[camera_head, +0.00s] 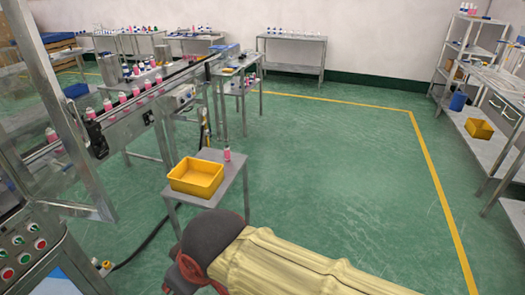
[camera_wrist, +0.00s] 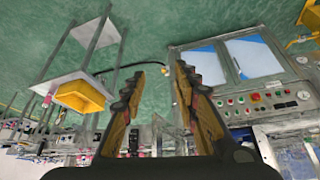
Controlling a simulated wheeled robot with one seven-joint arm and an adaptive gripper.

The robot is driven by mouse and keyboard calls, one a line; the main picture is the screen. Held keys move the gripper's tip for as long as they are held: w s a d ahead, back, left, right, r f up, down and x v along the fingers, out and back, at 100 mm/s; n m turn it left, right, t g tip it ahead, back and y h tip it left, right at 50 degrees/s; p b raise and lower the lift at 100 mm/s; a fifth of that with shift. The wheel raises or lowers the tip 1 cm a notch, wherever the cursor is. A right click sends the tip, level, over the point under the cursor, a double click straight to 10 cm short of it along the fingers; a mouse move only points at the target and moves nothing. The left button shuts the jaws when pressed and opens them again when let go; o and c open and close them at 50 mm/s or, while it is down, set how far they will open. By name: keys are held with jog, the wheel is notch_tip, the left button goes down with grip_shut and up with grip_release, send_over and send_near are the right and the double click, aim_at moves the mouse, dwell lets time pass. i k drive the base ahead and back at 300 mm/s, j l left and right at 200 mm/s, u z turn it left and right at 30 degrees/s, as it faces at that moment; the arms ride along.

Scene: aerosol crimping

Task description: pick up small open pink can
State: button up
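A small pink can (camera_head: 227,155) stands upright on a small metal side table (camera_head: 232,173), at its far right corner. It is too small in the head view to tell whether its top is open. A yellow bin (camera_head: 196,177) sits on the same table, in front and to the left of the can. My gripper (camera_wrist: 159,76) is open in the wrist view, with nothing between its fingers. It is apart from the table and the can.
A conveyor (camera_head: 125,112) with several pink cans runs along the left, beside a control panel (camera_head: 30,250). Benches stand along the back wall. A shelf and table with another yellow bin (camera_head: 479,128) stand at right. The green floor (camera_head: 330,165) in the middle is clear.

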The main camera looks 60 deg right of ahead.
aim_at(226, 149)
jog(key=z, duration=1.35)
jog(key=i+l, duration=0.25)
jog(key=i, duration=0.25)
jog(key=i+l+u, duration=0.1)
jog(key=i+l, duration=0.15)
jog(key=i, duration=0.25)
jog(key=i+l, duration=0.25)
jog(key=i, duration=0.25)
jog(key=i+l, duration=0.3)
jog(key=i, duration=0.2)
jog(key=u, duration=0.05)
